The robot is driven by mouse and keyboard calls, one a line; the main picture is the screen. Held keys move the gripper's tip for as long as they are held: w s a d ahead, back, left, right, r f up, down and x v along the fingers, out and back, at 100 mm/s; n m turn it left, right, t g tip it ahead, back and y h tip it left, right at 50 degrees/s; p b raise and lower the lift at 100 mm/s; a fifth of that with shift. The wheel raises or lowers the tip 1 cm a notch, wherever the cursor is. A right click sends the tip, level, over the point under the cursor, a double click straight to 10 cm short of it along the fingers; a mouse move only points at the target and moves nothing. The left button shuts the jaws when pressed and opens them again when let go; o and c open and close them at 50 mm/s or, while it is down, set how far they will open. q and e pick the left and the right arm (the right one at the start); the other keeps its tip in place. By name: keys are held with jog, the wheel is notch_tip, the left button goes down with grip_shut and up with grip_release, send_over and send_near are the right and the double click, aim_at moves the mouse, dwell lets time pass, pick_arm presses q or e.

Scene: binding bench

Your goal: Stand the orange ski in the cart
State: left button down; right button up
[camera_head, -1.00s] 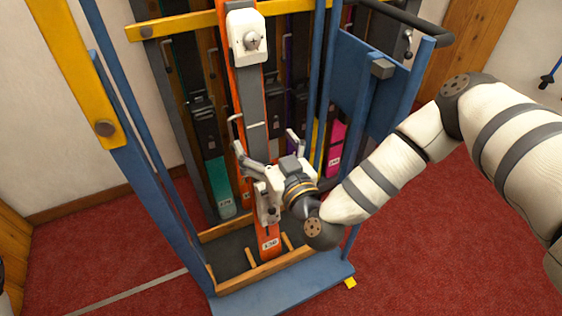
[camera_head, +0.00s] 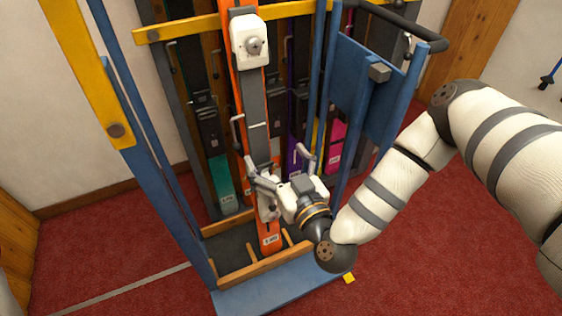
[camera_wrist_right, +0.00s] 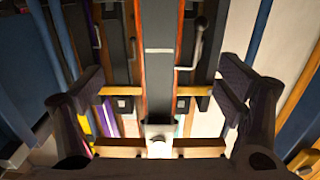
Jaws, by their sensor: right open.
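The orange ski (camera_head: 271,241) stands nearly upright in the blue and yellow cart (camera_head: 290,290). Its foot is at the cart's floor between wooden dividers, and its upper part is at the yellow top bar. A white binding (camera_head: 250,42) sits high on it. My right gripper (camera_head: 278,163) is open in front of the ski's lower part and hides some of it. In the right wrist view, the ski (camera_wrist_right: 161,60) shows between the spread fingers of the gripper (camera_wrist_right: 165,85), with neither finger visibly touching it. My left gripper is not in view.
Other skis stand in a row behind, among them a teal-ended one (camera_head: 222,180) and a pink-ended one (camera_head: 335,145). Blue posts and a dark push handle (camera_head: 405,20) frame the cart. Red carpet (camera_head: 430,260) is free at the right.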

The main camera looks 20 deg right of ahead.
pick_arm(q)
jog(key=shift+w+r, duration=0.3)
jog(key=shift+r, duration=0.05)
pick_arm(e)
jog(key=shift+s+r, duration=0.1)
jog(key=shift+s, duration=0.7)
pick_arm(q)
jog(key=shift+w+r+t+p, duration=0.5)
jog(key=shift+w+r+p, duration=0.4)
jog(key=shift+p, duration=0.15)
pick_arm(e)
jog(key=s, duration=0.4)
jog(key=shift+s+d, duration=0.1)
jog(key=shift+s, duration=0.2)
